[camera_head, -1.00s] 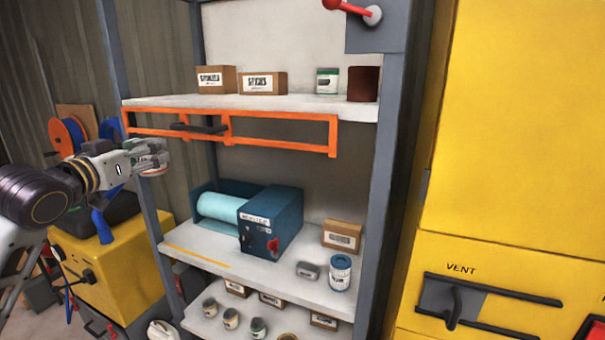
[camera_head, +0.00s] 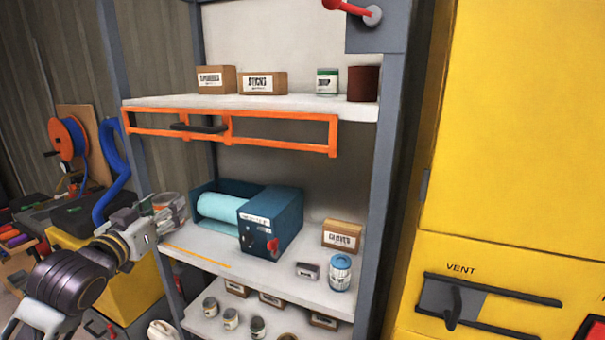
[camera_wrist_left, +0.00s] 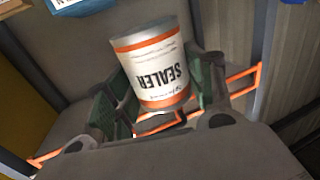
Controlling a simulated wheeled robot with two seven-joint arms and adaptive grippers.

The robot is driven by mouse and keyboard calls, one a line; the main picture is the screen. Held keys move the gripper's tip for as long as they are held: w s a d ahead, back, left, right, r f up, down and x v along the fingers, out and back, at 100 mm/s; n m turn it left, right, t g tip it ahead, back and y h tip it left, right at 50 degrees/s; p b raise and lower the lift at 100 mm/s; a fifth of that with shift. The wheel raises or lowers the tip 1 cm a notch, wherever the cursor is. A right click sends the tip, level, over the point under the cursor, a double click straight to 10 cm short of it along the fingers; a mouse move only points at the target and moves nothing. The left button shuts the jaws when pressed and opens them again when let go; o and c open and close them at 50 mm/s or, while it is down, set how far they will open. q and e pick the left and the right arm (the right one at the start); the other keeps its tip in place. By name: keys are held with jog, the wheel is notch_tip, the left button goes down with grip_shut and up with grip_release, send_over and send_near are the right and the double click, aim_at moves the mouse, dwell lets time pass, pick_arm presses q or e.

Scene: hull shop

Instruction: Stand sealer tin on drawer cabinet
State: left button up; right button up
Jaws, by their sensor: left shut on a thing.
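My left gripper (camera_head: 172,212) is shut on the sealer tin (camera_head: 163,201), beside the left post of the shelf rack and left of the blue dispenser. In the left wrist view the sealer tin (camera_wrist_left: 152,68) is white with orange bands and a "SEALER" label that reads upside down. It sits between the green-padded fingers (camera_wrist_left: 160,95). Nothing in view is clearly marked as the drawer cabinet. A dark low unit with red handles (camera_head: 97,328) shows only partly at the lower left, behind my left arm. My right gripper is not in view.
The rack's middle shelf (camera_head: 215,258) holds a blue dispenser (camera_head: 275,222) with a pale roll, a carton (camera_head: 342,235) and a blue-white tin (camera_head: 340,272). An orange frame (camera_head: 280,144) hangs below the upper shelf. A yellow cabinet (camera_head: 500,120) fills the right.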

pick_arm(q)
jog(key=s+d+f, duration=0.2)
jog(key=d+f, duration=0.1)
jog(key=f, duration=0.9)
jog(key=s+d+f+n+y, duration=0.1)
jog(key=s+d+f, duration=0.2)
jog(key=f, duration=1)
jog(key=s+d+f+y, duration=0.1)
jog(key=s+d+f, duration=0.1)
jog(key=f, duration=1.1)
jog(key=shift+s+d, duration=0.2)
jog(key=shift+d, duration=0.6)
jog(key=shift+r+t, duration=0.3)
jog(key=shift+f, duration=0.45)
jog(key=shift+r, duration=0.15)
dwell(0.8)
jog(key=d+r+m+g+h, duration=0.2)
jog(key=d+r+h, duration=0.3)
jog(key=r, duration=0.5)
jog(key=s+d+r+m+g+h, duration=0.1)
jog(key=d+r+m+h, duration=0.4)
jog(key=d+r, duration=0.5)
jog(key=shift+r+m+g+h, duration=0.3)
jog(key=shift+r+g+h, duration=0.4)
jog(key=shift+g, duration=0.1)
